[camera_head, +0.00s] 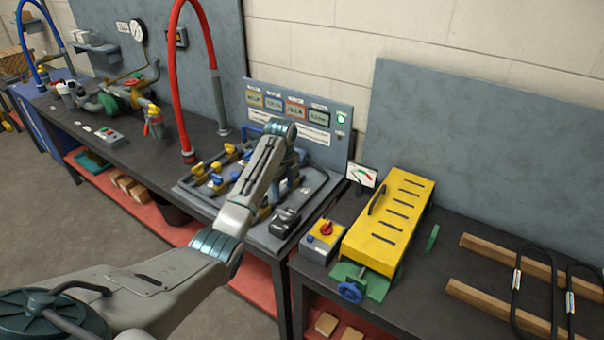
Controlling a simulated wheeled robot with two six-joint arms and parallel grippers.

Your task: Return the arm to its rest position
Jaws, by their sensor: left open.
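My left arm (250,185) reaches from the lower left over the workbench, its wrist bent down above a grey tray (327,190). My left gripper (291,181) is over the tray, largely hidden behind the arm; nothing shows held in it. Small yellow and blue motor-like parts (216,178) lie on the tray's left side. A dark block-like part (285,222) sits near its front right. The arm covers the middle of the tray. My right gripper is out of view.
A panel with labels and a green light (300,118) stands behind the tray. A red hose (180,80) arches to the left. A yellow slotted box (388,222) and a grey switch box (321,242) stand right. Wooden bars (500,310) lie at far right.

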